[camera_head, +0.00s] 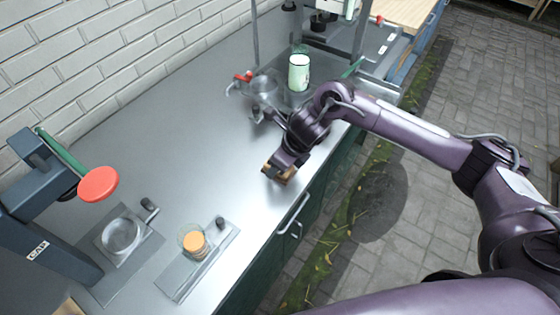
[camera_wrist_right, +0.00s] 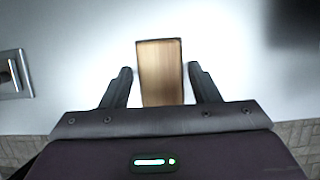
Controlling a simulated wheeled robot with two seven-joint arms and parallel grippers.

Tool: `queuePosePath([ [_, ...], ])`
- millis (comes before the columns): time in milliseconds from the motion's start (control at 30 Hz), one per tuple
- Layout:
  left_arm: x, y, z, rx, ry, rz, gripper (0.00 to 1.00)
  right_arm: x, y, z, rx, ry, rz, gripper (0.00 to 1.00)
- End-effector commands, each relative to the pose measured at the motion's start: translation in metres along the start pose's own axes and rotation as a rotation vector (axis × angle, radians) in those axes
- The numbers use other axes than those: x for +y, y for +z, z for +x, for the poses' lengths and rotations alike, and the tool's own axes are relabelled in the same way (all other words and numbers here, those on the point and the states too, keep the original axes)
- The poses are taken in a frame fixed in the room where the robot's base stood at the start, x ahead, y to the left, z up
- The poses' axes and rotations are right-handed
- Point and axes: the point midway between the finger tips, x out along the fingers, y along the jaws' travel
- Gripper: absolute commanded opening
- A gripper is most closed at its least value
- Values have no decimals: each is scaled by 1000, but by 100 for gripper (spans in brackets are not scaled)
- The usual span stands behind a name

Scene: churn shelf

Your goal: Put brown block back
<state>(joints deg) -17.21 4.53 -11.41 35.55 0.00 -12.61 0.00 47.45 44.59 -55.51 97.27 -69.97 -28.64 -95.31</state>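The brown block (camera_head: 270,170) lies near the front edge of the grey metal counter (camera_head: 190,125). My right gripper (camera_head: 283,170) is over it and hides part of it in the head view. In the right wrist view the block (camera_wrist_right: 160,72) is a wood-grained bar between the two dark fingers of my right gripper (camera_wrist_right: 160,85). A narrow gap shows between the block and each finger, so the gripper is open around it. My left gripper is in neither view.
A jar with an orange top (camera_head: 194,242) stands on a small plate at the front left. A press with a red disc (camera_head: 98,184) is at the left. A pale green can (camera_head: 299,73) stands behind my right arm. The counter's middle is clear.

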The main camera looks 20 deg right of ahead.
Motion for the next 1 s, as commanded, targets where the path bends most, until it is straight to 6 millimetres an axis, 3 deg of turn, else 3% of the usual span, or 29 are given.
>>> queuePosePath([
  [300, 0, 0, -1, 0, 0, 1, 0, 0, 0, -1, 0, 0, 0, 62],
  [467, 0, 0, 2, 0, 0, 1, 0, -1, 1, -12, -4, -1, -2, 62],
  [767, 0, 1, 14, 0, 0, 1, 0, -1, 1, -74, -6, -4, -3, 62],
  [1000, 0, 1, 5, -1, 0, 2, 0, -1, 2, -114, -2, -4, -1, 62],
])
